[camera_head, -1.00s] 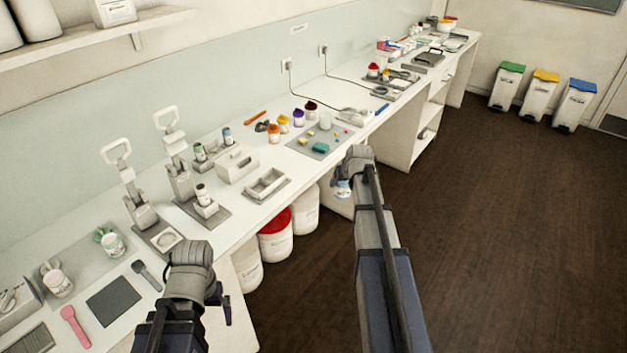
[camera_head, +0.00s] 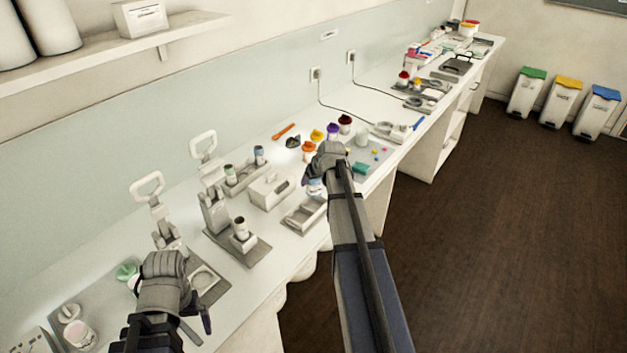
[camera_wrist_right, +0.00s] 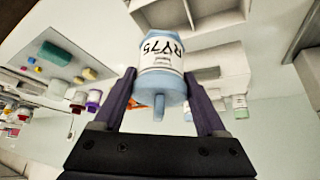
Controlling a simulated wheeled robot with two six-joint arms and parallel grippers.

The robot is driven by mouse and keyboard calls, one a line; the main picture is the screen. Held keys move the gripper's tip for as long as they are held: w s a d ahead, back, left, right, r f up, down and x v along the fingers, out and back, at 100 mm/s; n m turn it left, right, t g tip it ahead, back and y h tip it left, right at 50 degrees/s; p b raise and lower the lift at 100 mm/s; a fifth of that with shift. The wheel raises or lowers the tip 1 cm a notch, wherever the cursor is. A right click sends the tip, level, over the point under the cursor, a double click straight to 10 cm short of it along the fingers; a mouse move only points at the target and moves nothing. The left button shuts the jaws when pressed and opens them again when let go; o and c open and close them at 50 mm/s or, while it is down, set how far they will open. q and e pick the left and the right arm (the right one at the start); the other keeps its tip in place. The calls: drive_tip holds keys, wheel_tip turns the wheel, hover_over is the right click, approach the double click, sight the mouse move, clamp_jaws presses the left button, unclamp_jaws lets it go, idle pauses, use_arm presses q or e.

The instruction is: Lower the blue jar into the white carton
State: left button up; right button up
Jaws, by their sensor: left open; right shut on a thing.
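The blue jar (camera_head: 315,187), with a white label reading RY75, is held in my right gripper (camera_head: 312,175). In the right wrist view the jar (camera_wrist_right: 162,55) sits between the two fingers, its blue end with a small stub facing me. The open white carton (camera_head: 298,222) has a divider and stands on a grey mat near the bench's front edge. The jar appears above or just behind its far right end; the height between them is unclear. The carton (camera_wrist_right: 200,18) also shows beyond the jar in the wrist view. My left gripper (camera_head: 203,314) is open at the lower left.
A white box with a slotted top (camera_head: 268,192) stands just behind the carton. A stand with a small jar (camera_head: 240,232) and lever presses (camera_head: 212,190) are to its left. A grey mat with coloured pieces (camera_head: 372,157) lies to the right. Open floor lies beyond the bench.

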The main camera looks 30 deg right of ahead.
sight(198, 349)
drive_tip(key=shift+f, duration=0.1)
use_arm(q)
drive_tip(key=shift+f+b, duration=1.85)
drive_tip(key=shift+b, duration=0.05)
use_arm(e)
drive_tip(key=shift+f, duration=1.8)
use_arm(q)
drive_tip(key=shift+f+b, duration=0.55)
use_arm(e)
drive_tip(key=shift+f, duration=0.5)
use_arm(q)
drive_tip(key=shift+f+b, duration=0.5)
use_arm(e)
drive_tip(key=shift+f, duration=0.5)
use_arm(q)
drive_tip(key=shift+f, duration=0.25)
use_arm(e)
drive_tip(key=shift+f, duration=0.3)
use_arm(q)
drive_tip(key=shift+f+b, duration=0.35)
drive_tip(key=shift+b, duration=0.3)
use_arm(e)
drive_tip(key=shift+f, duration=0.35)
use_arm(q)
drive_tip(key=shift+f, duration=0.1)
use_arm(e)
drive_tip(key=shift+f, duration=0.1)
